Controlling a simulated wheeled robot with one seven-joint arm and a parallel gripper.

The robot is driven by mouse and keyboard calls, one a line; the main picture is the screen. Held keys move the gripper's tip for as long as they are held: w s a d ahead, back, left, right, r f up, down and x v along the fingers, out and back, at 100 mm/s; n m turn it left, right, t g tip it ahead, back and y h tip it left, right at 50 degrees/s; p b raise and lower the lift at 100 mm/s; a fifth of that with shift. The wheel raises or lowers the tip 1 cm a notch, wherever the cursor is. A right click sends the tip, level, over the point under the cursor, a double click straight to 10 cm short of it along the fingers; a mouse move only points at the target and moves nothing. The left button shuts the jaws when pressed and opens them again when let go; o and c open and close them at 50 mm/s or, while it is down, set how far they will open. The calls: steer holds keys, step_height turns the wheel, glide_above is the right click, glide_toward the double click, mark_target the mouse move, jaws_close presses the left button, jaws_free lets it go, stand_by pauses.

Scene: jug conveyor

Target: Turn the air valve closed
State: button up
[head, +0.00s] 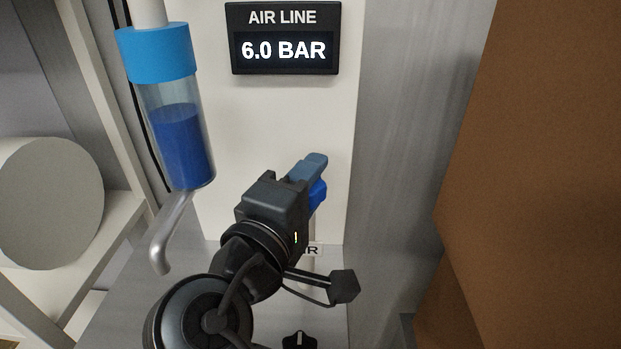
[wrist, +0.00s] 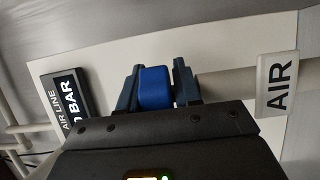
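The air valve's blue handle (wrist: 156,88) shows in the wrist view between the two fingers of my gripper (wrist: 157,80). The fingers lie close along both its sides, with no clear gap, and look shut on it. In the head view, part of the blue handle (head: 317,195) shows beyond my gripper (head: 309,168), which hides most of the valve. The handle's exact angle is hard to tell. The air line display (head: 283,50) reads 6.0 BAR.
An AIR label (wrist: 277,84) sits on the pale pipe (wrist: 228,82). A clear cylinder with blue liquid (head: 181,145) and a metal spout (head: 170,235) stands left of my gripper. A black knob (head: 299,340) is below. A brown panel (head: 540,130) is at right.

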steer(key=shift+b+v, duration=0.85)
steer(key=shift+v, duration=3.05)
